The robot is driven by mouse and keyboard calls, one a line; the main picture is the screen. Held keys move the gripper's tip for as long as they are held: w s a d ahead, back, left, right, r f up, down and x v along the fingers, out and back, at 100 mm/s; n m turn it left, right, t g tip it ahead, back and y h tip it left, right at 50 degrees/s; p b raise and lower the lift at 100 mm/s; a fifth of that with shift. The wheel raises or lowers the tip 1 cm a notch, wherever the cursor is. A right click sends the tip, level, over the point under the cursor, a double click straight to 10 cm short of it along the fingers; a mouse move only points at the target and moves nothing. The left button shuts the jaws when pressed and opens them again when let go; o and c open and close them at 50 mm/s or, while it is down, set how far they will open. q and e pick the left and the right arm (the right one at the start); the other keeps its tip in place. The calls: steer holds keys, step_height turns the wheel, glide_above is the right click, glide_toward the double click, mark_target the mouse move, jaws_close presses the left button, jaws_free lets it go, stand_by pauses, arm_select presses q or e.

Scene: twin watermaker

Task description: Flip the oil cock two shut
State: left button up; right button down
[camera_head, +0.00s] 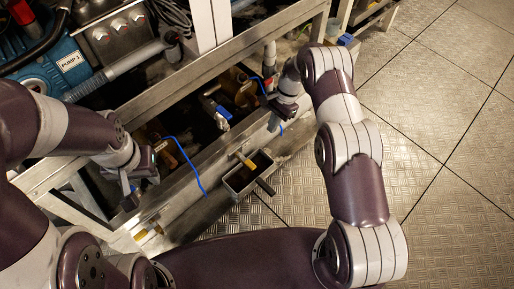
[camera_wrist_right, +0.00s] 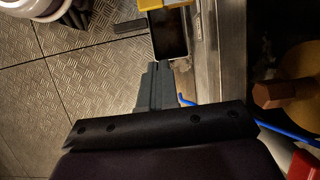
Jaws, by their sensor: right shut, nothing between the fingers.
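Several small cocks sit along the metal frame, and I cannot tell by any label which is oil cock two. One yellow handle (camera_head: 246,161) is at the frame's front rail above a small metal tray (camera_head: 236,182); a yellow part (camera_wrist_right: 190,5) also shows at the top of the right wrist view. Another yellow handle (camera_head: 146,232) is low at the left. My right gripper (camera_head: 273,106) is over the front rail, up and right of the nearer yellow handle. In the right wrist view its fingers (camera_wrist_right: 157,75) are shut and empty. My left gripper (camera_head: 130,192) is at the frame's left; its fingers are unclear.
A blue-handled valve (camera_head: 222,112) and brown fittings stand inside the frame. A blue cable (camera_head: 188,165) hangs over the front rail. A blue pump (camera_head: 50,68) is at the upper left. The patterned metal floor (camera_head: 450,120) is clear at the right.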

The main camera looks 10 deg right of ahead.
mark_target(246, 161)
steer(key=s+a+f+b, duration=0.4)
steer(key=a+f+b, duration=0.2)
steer(key=f+b, duration=0.3)
steer(key=shift+s+a+b, duration=0.2)
steer(key=shift+a+b, duration=0.05)
steer(key=shift+b, duration=0.95)
steer(key=shift+s+m+p, duration=0.15)
steer(key=shift+m+p, duration=0.4)
steer(key=shift+m, duration=0.15)
steer(key=shift+s+m+t, duration=0.1)
steer(key=shift+m+t, duration=0.2)
